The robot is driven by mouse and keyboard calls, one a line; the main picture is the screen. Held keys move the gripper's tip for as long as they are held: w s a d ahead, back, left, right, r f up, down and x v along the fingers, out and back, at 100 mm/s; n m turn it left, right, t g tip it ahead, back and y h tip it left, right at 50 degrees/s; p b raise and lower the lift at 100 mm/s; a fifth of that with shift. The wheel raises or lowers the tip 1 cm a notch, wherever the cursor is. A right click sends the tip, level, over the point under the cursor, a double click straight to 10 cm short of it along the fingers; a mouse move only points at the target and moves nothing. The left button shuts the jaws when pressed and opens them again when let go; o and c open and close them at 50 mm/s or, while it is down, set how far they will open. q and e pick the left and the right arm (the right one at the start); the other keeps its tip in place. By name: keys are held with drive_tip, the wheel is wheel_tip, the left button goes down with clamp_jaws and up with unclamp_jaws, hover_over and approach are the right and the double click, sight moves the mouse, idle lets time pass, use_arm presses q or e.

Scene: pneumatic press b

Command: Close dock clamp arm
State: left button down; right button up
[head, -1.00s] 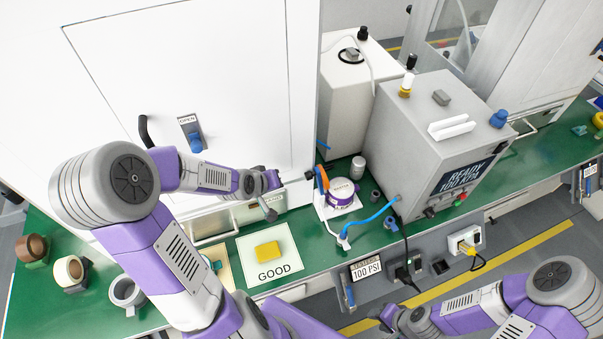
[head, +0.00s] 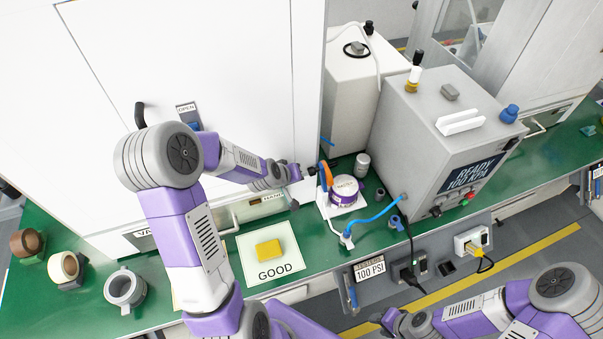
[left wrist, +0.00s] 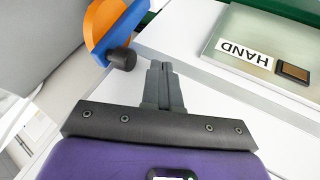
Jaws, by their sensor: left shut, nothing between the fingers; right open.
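The dock clamp arm (head: 326,176) is an orange and blue lever standing raised at the left edge of the white dock (head: 337,211). A round purple and white part (head: 344,189) sits on the dock. In the left wrist view, the clamp arm (left wrist: 107,26) is at the upper left, with a black knob on its near side. My left gripper (left wrist: 160,68) is shut and empty, its tips close to the knob and apparently just short of it. In the head view, the left gripper (head: 309,171) is just left of the clamp arm. My right gripper (head: 383,319) is at the bottom, away from the dock.
The grey press box (head: 430,150) stands right of the dock, with a blue hose (head: 372,221) running to it. A white cabinet (head: 200,70) rises behind my left arm. A GOOD mat (head: 285,240) with a yellow block (head: 269,249) lies to the left.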

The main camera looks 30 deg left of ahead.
use_arm(q)
drive_tip(key=shift+w+d+r+p, duration=0.2)
drive_tip(key=shift+w+d+p, duration=0.2)
drive_tip(key=shift+w+d, duration=0.45)
